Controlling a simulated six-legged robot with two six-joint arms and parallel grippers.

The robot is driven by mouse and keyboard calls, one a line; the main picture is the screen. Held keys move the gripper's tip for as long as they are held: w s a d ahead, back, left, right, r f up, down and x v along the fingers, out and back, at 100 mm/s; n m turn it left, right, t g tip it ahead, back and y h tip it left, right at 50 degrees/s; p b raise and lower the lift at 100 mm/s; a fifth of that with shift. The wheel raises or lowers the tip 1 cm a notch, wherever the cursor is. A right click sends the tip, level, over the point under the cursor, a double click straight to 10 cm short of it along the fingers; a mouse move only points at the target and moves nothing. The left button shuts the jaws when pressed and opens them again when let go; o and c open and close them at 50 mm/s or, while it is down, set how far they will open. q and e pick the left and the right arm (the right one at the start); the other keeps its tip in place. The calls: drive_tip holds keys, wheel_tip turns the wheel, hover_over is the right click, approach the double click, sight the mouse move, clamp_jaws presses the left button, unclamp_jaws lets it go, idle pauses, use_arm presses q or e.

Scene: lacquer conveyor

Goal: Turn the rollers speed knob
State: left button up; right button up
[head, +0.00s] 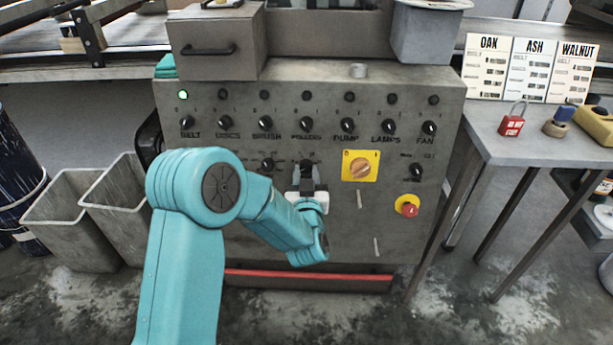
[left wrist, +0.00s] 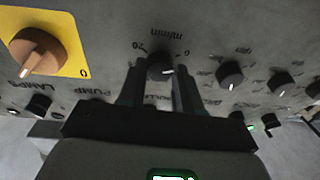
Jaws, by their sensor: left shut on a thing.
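The grey control panel (head: 250,185) stands ahead, with a row of labelled black knobs. The small black speed knob (left wrist: 160,68) sits below the one labelled ROLLERS (head: 306,124). My left gripper (head: 307,172) reaches in to the panel and covers most of this knob in the head view. In the left wrist view, which looks upside down, the left gripper (left wrist: 159,82) has one dark finger on each side of the knob and is shut on it. The knob's white pointer line shows, with a printed scale and "m/min" beside it. My right gripper is not in view.
A yellow plate with an orange rotary switch (head: 360,166) is just right of my gripper. A red stop button (head: 407,206) and black knob (head: 416,172) are farther right. Another small knob (head: 267,164) is to the left. A side table (head: 540,145) holds a red padlock (head: 512,121).

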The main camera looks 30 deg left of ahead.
use_arm(q)
drive_tip(key=m, duration=0.2)
drive_tip(key=m+h+b, duration=0.1)
drive_tip(key=m, duration=0.2)
drive_tip(key=shift+s+a+f+t, duration=0.1)
drive_tip(key=shift+a+t, duration=0.05)
drive_tip(key=shift+t, duration=0.15)
drive_tip(key=shift+a+m+h, duration=0.1)
drive_tip(key=shift+m+h, duration=0.5)
drive_tip(key=shift+m, duration=1.6)
drive_tip(key=o, duration=1)
drive_tip(key=shift+o, duration=0.2)
